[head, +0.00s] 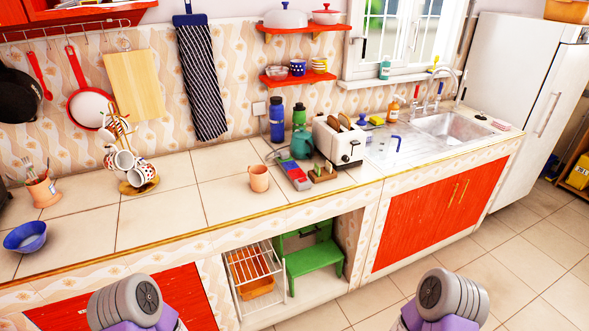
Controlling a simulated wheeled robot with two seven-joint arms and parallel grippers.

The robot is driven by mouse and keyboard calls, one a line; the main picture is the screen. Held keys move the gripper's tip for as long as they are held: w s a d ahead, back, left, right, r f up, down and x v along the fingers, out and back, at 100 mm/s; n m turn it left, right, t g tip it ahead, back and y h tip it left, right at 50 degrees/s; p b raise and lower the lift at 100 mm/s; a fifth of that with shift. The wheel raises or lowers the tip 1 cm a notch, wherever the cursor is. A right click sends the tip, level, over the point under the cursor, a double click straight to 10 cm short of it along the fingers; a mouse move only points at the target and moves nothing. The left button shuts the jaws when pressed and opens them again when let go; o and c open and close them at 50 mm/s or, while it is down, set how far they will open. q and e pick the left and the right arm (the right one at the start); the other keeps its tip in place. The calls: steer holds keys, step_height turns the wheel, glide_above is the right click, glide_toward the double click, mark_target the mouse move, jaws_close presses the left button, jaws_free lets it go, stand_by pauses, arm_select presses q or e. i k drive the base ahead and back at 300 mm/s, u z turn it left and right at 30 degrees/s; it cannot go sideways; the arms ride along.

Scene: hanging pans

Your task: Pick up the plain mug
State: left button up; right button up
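The plain mug (259,179), a solid peach-pink colour, stands upright on the tiled counter (215,205) near its middle. It stands apart from the things around it, and nothing hides it. Several patterned mugs (124,160) in white and red hang on a mug tree to its left. Only grey and purple parts of my two arms show at the bottom edge, well below and in front of the counter. No gripper fingers show in the head view, and nothing touches the mug.
Right of the mug are a teal kettle (301,145), a toaster (339,141), a red and grey item (294,175) and bottles (277,118). A blue bowl (25,237) is far left. The counter is clear in front of the mug. Below are a wire rack (254,266) and green stool (314,258).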

mark_target(256, 177)
steer(key=u, duration=0.15)
steer(key=i, duration=0.85)
steer(key=u, duration=0.5)
